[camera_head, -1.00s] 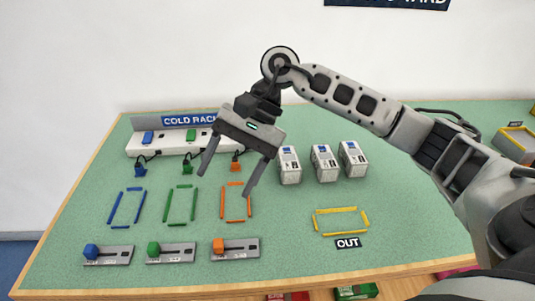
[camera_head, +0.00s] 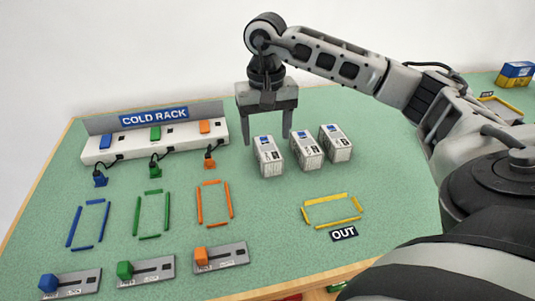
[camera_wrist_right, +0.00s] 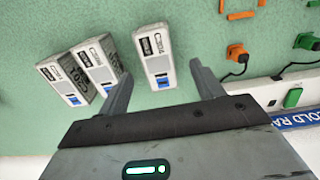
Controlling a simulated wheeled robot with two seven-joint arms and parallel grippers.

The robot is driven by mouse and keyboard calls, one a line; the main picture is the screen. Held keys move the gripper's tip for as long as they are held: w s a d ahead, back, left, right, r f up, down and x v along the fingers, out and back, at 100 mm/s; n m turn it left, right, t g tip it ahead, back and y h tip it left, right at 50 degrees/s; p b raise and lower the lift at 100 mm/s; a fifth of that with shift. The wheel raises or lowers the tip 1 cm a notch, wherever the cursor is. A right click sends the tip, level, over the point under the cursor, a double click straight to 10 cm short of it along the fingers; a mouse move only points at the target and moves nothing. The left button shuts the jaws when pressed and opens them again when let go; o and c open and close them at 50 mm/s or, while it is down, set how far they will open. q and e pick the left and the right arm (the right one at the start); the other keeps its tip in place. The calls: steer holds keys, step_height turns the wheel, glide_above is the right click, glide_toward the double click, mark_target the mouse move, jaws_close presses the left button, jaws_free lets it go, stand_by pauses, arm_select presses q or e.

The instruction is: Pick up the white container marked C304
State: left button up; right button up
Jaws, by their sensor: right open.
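Three white containers with blue patches stand in a row on the green table: the left (camera_head: 268,158), the middle (camera_head: 307,151) and the right (camera_head: 336,144). Their printed codes are too small to read surely, so I cannot tell which is C304. My right gripper (camera_head: 267,139) is open and empty, pointing down just behind and above the left container. In the right wrist view that container (camera_wrist_right: 156,58) lies ahead, between the lines of the open fingers (camera_wrist_right: 161,70). My left gripper is not in view.
The cold rack (camera_head: 155,140) with plugs and cables stands at the back left. Blue, green and orange outlines (camera_head: 214,203) and several sliders (camera_head: 146,271) lie in front. A yellow outline (camera_head: 332,211) marked OUT is front right of the containers. The table between is clear.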

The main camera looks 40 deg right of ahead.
mark_target(267, 147)
steer(key=shift+d+f, duration=0.15)
steer(key=shift+f, duration=2.6)
steer(key=c, duration=1.1)
